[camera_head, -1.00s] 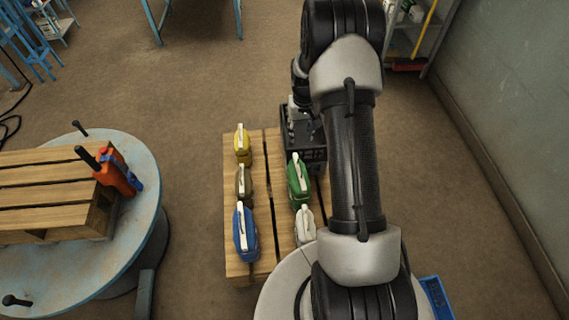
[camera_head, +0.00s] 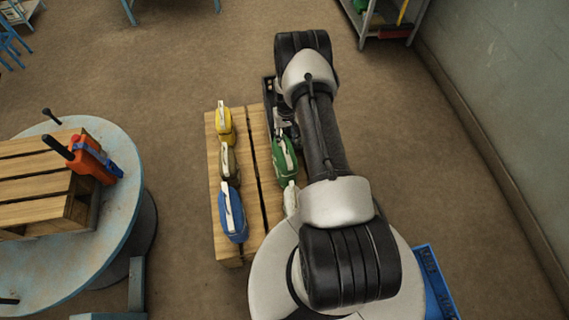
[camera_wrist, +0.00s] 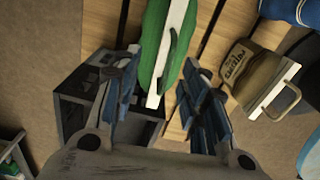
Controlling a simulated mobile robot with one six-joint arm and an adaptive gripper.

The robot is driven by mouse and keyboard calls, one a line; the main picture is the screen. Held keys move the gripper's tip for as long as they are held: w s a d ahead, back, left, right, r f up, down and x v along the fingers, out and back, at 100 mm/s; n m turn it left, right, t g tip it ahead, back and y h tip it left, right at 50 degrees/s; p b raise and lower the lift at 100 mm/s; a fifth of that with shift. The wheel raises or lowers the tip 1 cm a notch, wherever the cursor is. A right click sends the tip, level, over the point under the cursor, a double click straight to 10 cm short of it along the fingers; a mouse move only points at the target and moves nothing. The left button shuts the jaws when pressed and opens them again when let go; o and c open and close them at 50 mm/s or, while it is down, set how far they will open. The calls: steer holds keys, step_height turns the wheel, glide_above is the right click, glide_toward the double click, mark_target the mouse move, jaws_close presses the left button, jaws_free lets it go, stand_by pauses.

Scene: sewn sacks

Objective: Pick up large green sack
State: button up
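The green sack (camera_head: 284,158) has a white top strip and stands on the wooden pallet (camera_head: 229,254), on its right side. My gripper (camera_wrist: 160,58) is open, with blue fingers, in the wrist view. The green sack (camera_wrist: 157,40) shows between and beyond the fingertips, its white strip and green handle towards me. I cannot tell whether the fingers touch it. In the head view my arm hides most of the gripper, which is at the far end of the green sack.
Yellow (camera_head: 225,125), olive-brown (camera_head: 229,160) and blue (camera_head: 231,218) sacks stand in the pallet's left row. A white sack (camera_head: 291,198), partly hidden, is close in front of the green one. A round table (camera_head: 125,235) stands left.

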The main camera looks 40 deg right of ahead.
mark_target(285, 158)
steer(key=f, duration=0.2)
steer(key=f+b, duration=0.1)
steer(key=f, duration=0.1)
steer(key=f+b, duration=0.1)
steer(key=shift+a+f, duration=0.35)
steer(key=shift+f, duration=0.05)
steer(key=shift+c, duration=0.5)
jaws_close()
steer(key=shift+s, duration=0.1)
steer(key=shift+w+r, duration=0.2)
